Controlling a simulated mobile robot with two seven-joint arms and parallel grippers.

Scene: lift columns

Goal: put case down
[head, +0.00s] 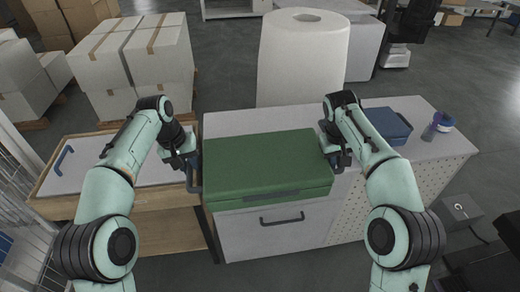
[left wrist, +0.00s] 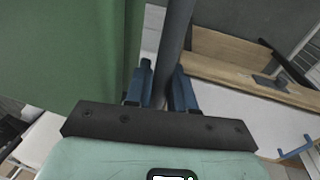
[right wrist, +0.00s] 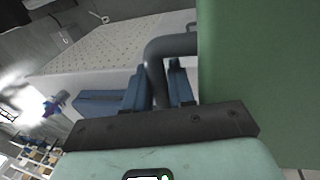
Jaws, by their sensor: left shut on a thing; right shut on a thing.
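The green case (head: 265,165) is level between my two arms in the head view, over the front of the white-topped cabinet (head: 230,123). My left gripper (head: 190,172) is at the case's left end, and in the left wrist view its blue fingers (left wrist: 160,88) are shut on a dark bar handle (left wrist: 175,45). My right gripper (head: 337,158) is at the right end, and in the right wrist view its fingers (right wrist: 158,88) are shut on the other dark handle (right wrist: 165,48). Whether the case's underside touches the cabinet top is hidden.
A large white roll (head: 302,60) stands behind the case. A blue box (head: 386,125) and a small purple-and-white item (head: 440,122) are on the top at right. A wooden-framed tray table (head: 85,165) is at left. White cartons (head: 130,60) are stacked behind it.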

